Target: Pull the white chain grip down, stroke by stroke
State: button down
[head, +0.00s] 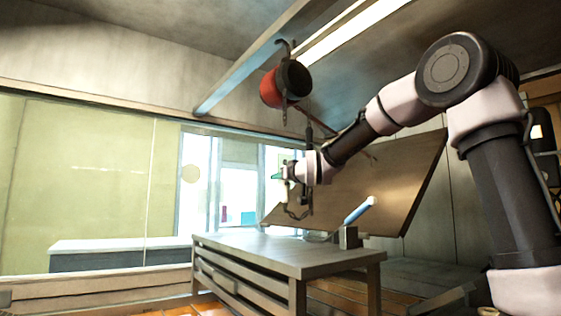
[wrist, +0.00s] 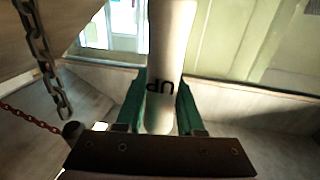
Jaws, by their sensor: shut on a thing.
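In the wrist view, my gripper (wrist: 161,88) has its green fingers shut on a pale white cylindrical grip (wrist: 172,40). In the head view, my gripper (head: 284,174) is in front of the bright window, below a red and black chain hoist (head: 285,84) that hangs from the ceiling beam. A dark steel chain (wrist: 42,55) hangs at the left of the wrist view.
A large brown panel (head: 395,180) hangs tilted behind my arm. A wooden bench (head: 270,250) stands below, with a blue rod (head: 357,212) in a small block on it. A thin red chain (wrist: 30,117) crosses the left of the wrist view. The floor at left looks clear.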

notch_tip(320, 180, down, 2)
jog(key=shift+f, duration=0.25)
jog(key=c, duration=0.5)
grip_release()
jog(key=shift+r, duration=0.1)
jog(key=v, duration=1.1)
